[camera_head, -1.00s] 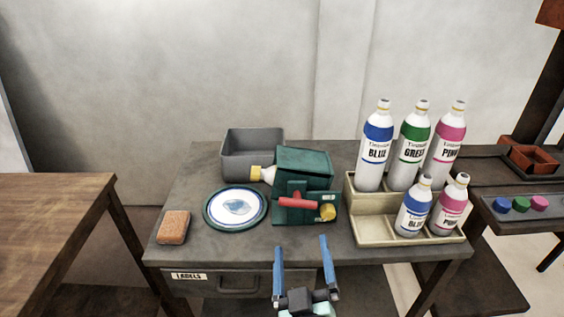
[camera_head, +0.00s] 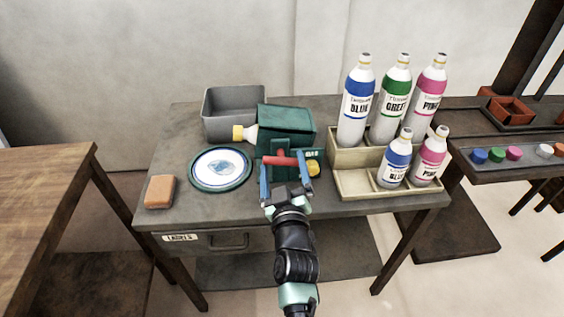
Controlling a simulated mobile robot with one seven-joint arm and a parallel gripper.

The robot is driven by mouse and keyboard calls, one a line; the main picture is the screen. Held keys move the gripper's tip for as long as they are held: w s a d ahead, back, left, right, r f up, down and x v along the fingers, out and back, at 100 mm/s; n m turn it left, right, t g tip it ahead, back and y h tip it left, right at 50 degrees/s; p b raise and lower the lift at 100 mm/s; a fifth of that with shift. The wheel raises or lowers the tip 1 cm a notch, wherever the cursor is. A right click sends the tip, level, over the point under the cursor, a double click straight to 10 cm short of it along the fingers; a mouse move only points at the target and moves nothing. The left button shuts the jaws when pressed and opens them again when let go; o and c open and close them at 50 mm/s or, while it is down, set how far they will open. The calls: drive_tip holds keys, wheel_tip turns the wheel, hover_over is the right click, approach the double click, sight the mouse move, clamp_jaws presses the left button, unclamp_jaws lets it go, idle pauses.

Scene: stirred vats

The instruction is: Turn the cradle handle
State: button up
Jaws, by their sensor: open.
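The green cradle (camera_head: 286,117) stands on the grey table, with a bottle with a yellow cap (camera_head: 244,132) lying in it and poking out at its left. The red cradle handle (camera_head: 285,161) is a short bar on the cradle's front, lying roughly level. A yellow knob (camera_head: 313,168) sits to the right of the handle. My gripper (camera_head: 283,172) is open, its blue fingers pointing at the cradle front. The fingers appear on either side of the handle; whether they touch it cannot be told. The fingers hide part of the cradle's front.
A grey bin (camera_head: 232,113) stands behind the cradle's left. A round plate (camera_head: 220,168) and an orange sponge (camera_head: 160,191) lie to the left. A beige stepped rack (camera_head: 352,186) with several labelled bottles stands close on the right. A drawer marked LABELS (camera_head: 214,243) is below the table top.

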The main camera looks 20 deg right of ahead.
drive_tip(key=shift+x, duration=0.85)
